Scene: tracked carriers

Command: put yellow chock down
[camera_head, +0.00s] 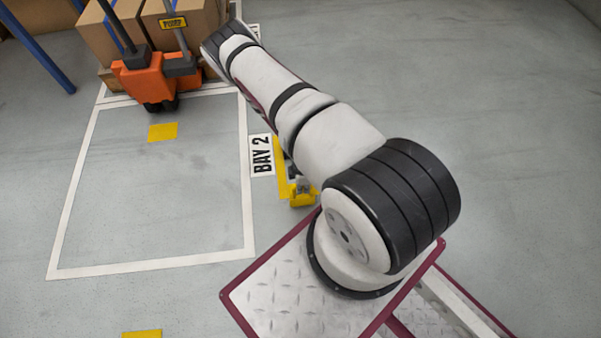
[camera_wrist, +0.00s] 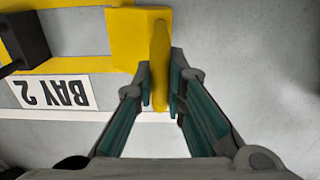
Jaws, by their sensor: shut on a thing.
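The yellow chock (camera_wrist: 130,38) is at the top middle of the wrist view, with a blocky body and a thin upright yellow part at its right side. My gripper (camera_wrist: 161,92) is shut on that thin part, with one teal-lined finger on each side. In the head view the yellow chock (camera_head: 302,198) shows beside my arm, near the yellow floor strip. My arm hides most of the gripper there. I cannot tell whether the chock touches the floor.
A BAY 2 label (camera_head: 262,155) lies by the white-outlined bay (camera_head: 150,265), which is mostly clear inside. An orange carrier (camera_head: 144,78) and cardboard boxes (camera_head: 112,40) stand at the back left. A dark block (camera_wrist: 24,42) shows left of the chock. Floor at right is free.

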